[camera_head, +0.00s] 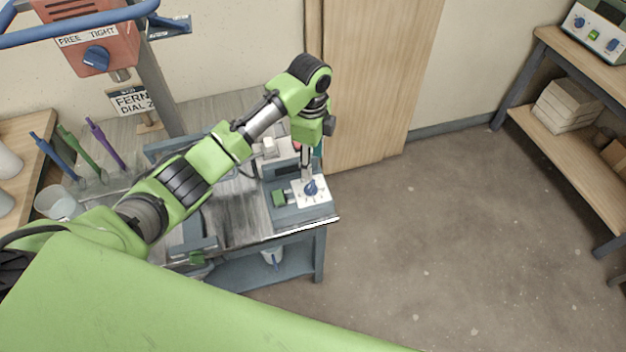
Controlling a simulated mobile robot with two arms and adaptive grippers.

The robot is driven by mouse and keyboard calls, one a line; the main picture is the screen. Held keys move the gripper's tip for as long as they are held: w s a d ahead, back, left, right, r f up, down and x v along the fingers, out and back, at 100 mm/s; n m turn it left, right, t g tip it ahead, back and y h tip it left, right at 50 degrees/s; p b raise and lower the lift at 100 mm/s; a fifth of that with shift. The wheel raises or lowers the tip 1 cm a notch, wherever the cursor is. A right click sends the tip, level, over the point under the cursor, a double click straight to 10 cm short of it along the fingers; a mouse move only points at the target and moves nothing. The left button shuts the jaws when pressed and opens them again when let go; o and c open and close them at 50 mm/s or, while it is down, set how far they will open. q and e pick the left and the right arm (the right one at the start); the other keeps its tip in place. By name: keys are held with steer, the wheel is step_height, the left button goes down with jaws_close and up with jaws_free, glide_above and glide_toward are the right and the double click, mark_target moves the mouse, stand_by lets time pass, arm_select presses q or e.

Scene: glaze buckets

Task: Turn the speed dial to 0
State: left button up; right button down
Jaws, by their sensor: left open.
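The speed dial, a small blue knob (311,188), sits on a white scale plate (322,194) on a grey control box (284,214) at the right front corner of the bench. A green switch (278,198) is on the box just left of the plate. My left gripper (306,178) points down from above, its fingers at the far edge of the plate, close behind the knob. It is open and looks empty. I cannot tell whether a fingertip touches the knob. The scale marks are too small to read. My right gripper is not in view.
The bench (235,215) has blue-grey clutter behind and left of the box. An orange machine with a blue knob (96,57) and a "FERN DIAL 2" sign (131,100) stand at upper left. A shelf unit (560,130) is at right. The floor between is clear.

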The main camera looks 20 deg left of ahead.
mark_target(311, 184)
arm_select(q)
steer(key=f, duration=0.4)
steer(key=w+f+p, duration=0.1)
steer(key=f, duration=0.3)
steer(key=a+f, duration=0.1)
steer(key=f, duration=0.3)
steer(key=shift+w+f+p, duration=0.25)
steer(key=shift+p, duration=0.05)
steer(key=c, duration=1.1)
